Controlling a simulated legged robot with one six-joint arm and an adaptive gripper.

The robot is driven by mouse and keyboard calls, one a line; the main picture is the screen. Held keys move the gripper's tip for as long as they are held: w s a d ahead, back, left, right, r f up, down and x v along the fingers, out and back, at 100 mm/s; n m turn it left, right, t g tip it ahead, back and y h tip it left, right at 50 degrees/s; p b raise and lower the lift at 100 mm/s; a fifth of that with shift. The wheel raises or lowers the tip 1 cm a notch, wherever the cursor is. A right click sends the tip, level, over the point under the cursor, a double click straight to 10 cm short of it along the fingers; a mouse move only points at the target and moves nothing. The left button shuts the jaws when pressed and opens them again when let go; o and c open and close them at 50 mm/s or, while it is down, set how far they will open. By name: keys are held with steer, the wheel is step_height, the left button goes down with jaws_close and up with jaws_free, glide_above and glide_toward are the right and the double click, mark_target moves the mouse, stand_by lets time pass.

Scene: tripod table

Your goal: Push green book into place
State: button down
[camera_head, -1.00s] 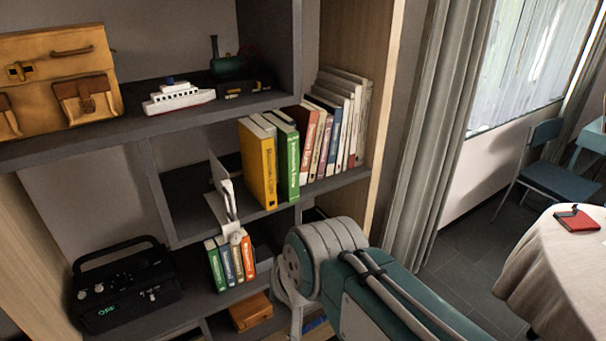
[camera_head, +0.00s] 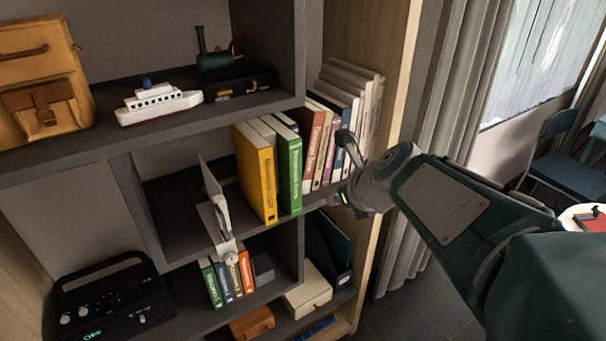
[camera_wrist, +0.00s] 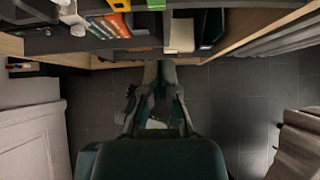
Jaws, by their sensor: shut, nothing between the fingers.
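The green book (camera_head: 290,172) stands upright on the middle shelf in the head view, pressed beside a thick yellow book (camera_head: 257,175) on its left. Its spine faces out near the shelf's front edge. Reddish and pale books (camera_head: 318,150) stand to its right, set further back. My gripper (camera_head: 345,140) is to the right of the green book, in front of the right-hand books, apart from the green book in the picture. In the wrist view my gripper (camera_wrist: 160,65) is shut and empty, and only small green and yellow patches show at the top edge.
A white bookend (camera_head: 217,205) stands left of the yellow book. Small books (camera_head: 228,278) and a white box (camera_head: 307,289) are on lower shelves. A toy ship (camera_head: 158,103) sits on the shelf above. The wooden side panel (camera_head: 375,75) bounds the shelf at right.

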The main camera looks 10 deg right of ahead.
mark_target(290, 185)
steer(key=x, duration=0.4)
steer(key=w+r+x, duration=0.1)
steer(key=x, duration=0.7)
steer(key=shift+w+a+r, duration=0.2)
steer(key=shift+a, duration=0.2)
steer(key=shift+w+a, duration=0.35)
steer(key=shift+w, duration=0.1)
steer(key=shift+w+a, duration=0.25)
steer(key=shift+w, duration=0.65)
steer(key=shift+w+a, duration=0.25)
steer(key=shift+w, duration=0.65)
steer(key=shift+w+a, duration=0.3)
steer(key=shift+w, duration=0.6)
steer(key=shift+s+d, duration=0.1)
